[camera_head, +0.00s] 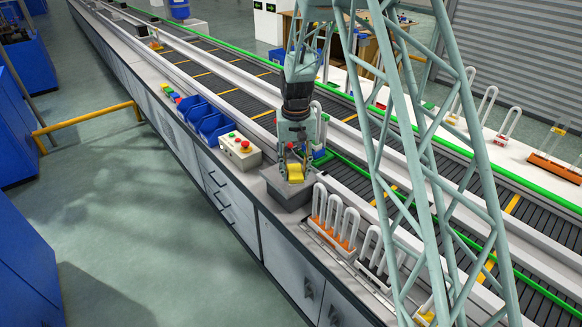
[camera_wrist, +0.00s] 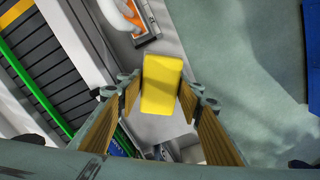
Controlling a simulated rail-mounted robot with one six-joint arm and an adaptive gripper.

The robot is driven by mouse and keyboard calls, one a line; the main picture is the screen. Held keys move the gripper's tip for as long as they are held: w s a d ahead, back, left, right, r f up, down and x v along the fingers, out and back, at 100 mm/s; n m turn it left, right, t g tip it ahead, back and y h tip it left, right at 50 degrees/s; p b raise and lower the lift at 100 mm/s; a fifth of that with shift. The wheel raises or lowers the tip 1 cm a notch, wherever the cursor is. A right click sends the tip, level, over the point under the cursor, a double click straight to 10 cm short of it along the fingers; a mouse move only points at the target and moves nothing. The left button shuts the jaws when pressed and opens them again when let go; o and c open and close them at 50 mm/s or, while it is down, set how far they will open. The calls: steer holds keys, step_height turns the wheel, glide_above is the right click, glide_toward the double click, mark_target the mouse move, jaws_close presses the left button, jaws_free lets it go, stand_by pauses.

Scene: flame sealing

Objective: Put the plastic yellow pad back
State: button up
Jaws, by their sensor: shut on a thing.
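The plastic yellow pad (camera_head: 295,173) shows at the lower end of my arm, above or at a grey surface (camera_head: 285,199) beside the conveyor. In the wrist view the pad (camera_wrist: 161,85) is a bright yellow block between the two fingers. My gripper (camera_head: 292,164) is shut on the pad; its ribbed brown finger pads (camera_wrist: 161,100) flank it in the wrist view. I cannot tell whether the pad touches the surface below, since its underside is hidden.
A control box (camera_head: 240,150) with a red button and blue bins (camera_head: 205,119) stand left of my gripper. A rack of U-shaped tubes on an orange base (camera_head: 334,230) stands close on the right. The conveyor (camera_head: 228,85) runs behind.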

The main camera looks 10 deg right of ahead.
mark_target(298, 178)
steer(key=shift+s+f+m+b, duration=0.2)
steer(key=shift+s+m+b, duration=0.25)
steer(key=shift+s, duration=0.6)
steer(key=shift+s+f+m+b, duration=0.2)
steer(key=shift+s+m, duration=0.35)
steer(key=shift+s, duration=0.5)
steer(key=shift+a, duration=0.1)
